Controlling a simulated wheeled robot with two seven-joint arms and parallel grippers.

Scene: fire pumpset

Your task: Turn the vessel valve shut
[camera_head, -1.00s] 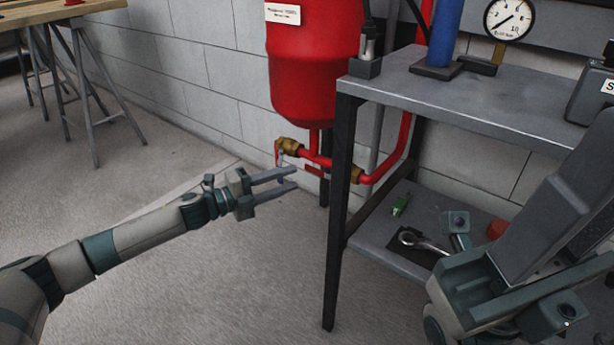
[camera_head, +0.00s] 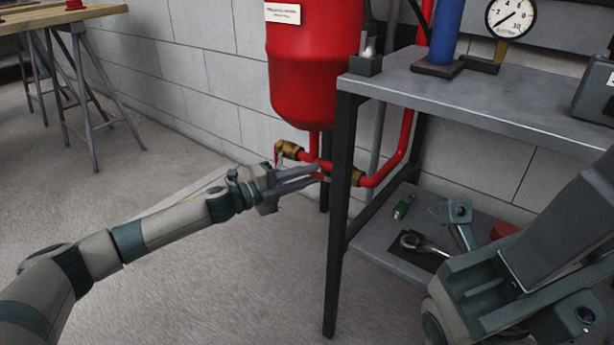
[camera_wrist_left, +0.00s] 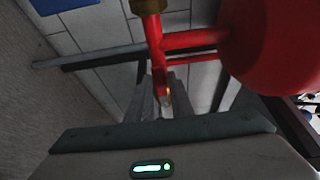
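My left gripper (camera_head: 318,173) has its two grey fingers reaching right, to the low red pipework (camera_head: 385,177) under the red vessel (camera_head: 315,70). The fingers are apart. In the left wrist view the left gripper (camera_wrist_left: 165,98) has a red lever-like part (camera_wrist_left: 160,82) at or between its fingertips; contact cannot be told. Brass fittings sit left (camera_head: 291,150) and right (camera_head: 356,177) of the vessel's outlet; a brass fitting also shows in the wrist view (camera_wrist_left: 148,5). My right arm is close at lower right; its finger opening is not clear.
A grey metal bench (camera_head: 480,95) stands right of the vessel, its front leg (camera_head: 338,220) close to my left fingertips. Its lower shelf (camera_head: 375,240) holds a wrench (camera_head: 425,244) and a green item (camera_head: 402,210). A block wall stands behind.

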